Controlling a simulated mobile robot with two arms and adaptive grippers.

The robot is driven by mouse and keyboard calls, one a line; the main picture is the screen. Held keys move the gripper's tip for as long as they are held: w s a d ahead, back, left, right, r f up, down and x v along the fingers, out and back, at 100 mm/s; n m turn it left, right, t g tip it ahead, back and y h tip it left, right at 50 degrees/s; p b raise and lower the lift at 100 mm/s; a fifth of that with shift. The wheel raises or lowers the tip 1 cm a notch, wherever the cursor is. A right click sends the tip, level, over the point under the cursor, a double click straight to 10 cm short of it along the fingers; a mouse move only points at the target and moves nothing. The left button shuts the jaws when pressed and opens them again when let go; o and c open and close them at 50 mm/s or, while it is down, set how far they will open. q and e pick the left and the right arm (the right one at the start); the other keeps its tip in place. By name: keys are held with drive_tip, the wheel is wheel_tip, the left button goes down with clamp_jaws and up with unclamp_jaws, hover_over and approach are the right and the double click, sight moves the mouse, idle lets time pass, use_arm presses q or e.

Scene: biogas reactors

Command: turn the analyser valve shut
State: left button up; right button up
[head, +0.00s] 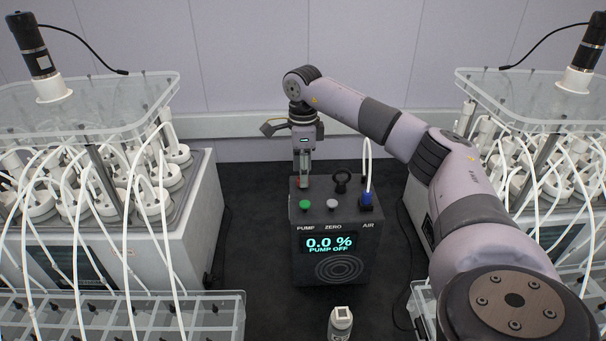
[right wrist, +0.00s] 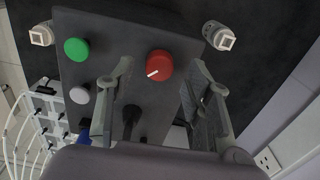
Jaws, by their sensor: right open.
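The analyser (head: 335,245) is a dark box on the dark bench; its display reads 0.0 % and PUMP OFF. Its valve is a red round knob (right wrist: 159,65) with a white pointer line, clear in the right wrist view; in the head view my gripper mostly hides it. My right gripper (head: 304,184) points down over the back left of the analyser's top. In the right wrist view the right gripper (right wrist: 157,78) is open, with one finger on each side of the knob and visible gaps. My left gripper is not in view.
A green button (head: 305,204), a pale grey button (head: 332,204), a black ring-shaped fitting (head: 342,180) and a blue air connector (head: 366,200) with a white tube share the analyser's top. A white-capped bottle (head: 341,321) stands in front. Reactor units (head: 180,240) with tubing flank both sides.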

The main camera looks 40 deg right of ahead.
wheel_tip(320, 180, up, 10)
drive_tip(key=shift+r, duration=0.25)
drive_tip(key=shift+f, duration=0.1)
idle(0.5)
